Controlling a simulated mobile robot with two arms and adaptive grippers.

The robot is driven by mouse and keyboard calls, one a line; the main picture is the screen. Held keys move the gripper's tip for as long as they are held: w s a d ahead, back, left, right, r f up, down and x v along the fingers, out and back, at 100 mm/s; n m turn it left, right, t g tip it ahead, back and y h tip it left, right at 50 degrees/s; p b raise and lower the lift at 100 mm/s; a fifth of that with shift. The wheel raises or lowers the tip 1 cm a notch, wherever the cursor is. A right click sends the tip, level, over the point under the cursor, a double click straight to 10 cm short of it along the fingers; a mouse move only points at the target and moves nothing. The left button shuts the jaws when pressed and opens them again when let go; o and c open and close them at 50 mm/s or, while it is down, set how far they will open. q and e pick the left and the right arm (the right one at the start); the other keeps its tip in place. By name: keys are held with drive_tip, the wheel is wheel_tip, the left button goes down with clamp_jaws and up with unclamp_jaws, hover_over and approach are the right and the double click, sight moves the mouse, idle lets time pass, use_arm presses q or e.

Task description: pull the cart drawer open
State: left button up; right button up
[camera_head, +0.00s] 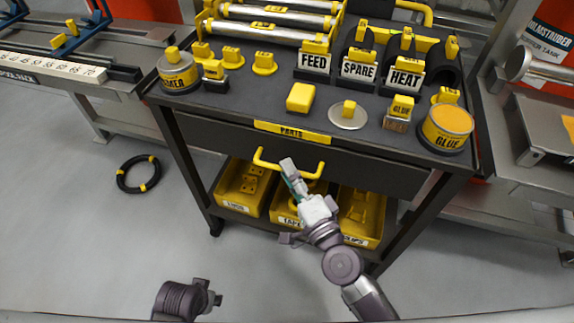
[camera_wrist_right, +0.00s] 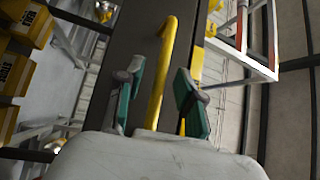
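The dark cart drawer (camera_head: 225,133) sits under the cart top, below a yellow PARTS label (camera_head: 292,131), and looks shut. Its yellow bar handle (camera_head: 262,163) runs across the drawer front. My right gripper (camera_head: 292,178) is at the handle's middle. In the right wrist view, the handle (camera_wrist_right: 164,65) passes between the two green-padded fingers of the right gripper (camera_wrist_right: 160,95). The fingers are apart, with gaps visible beside the bar. A grey part of my left arm or gripper (camera_head: 185,300) shows at the bottom left; its fingers cannot be made out.
The cart top (camera_head: 250,108) holds FEED, SPARE and HEAT holders, yellow-topped pieces and a GLUE tin (camera_head: 446,128). Yellow bins (camera_head: 240,190) stand on the shelf below the drawer. A black cable coil (camera_head: 138,174) lies on the floor at left. Floor before the cart is clear.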

drive_tip(key=shift+w+a+r, duration=0.1)
drive_tip(key=shift+w+a, duration=0.2)
drive_tip(key=shift+w, duration=0.35)
clamp_jaws()
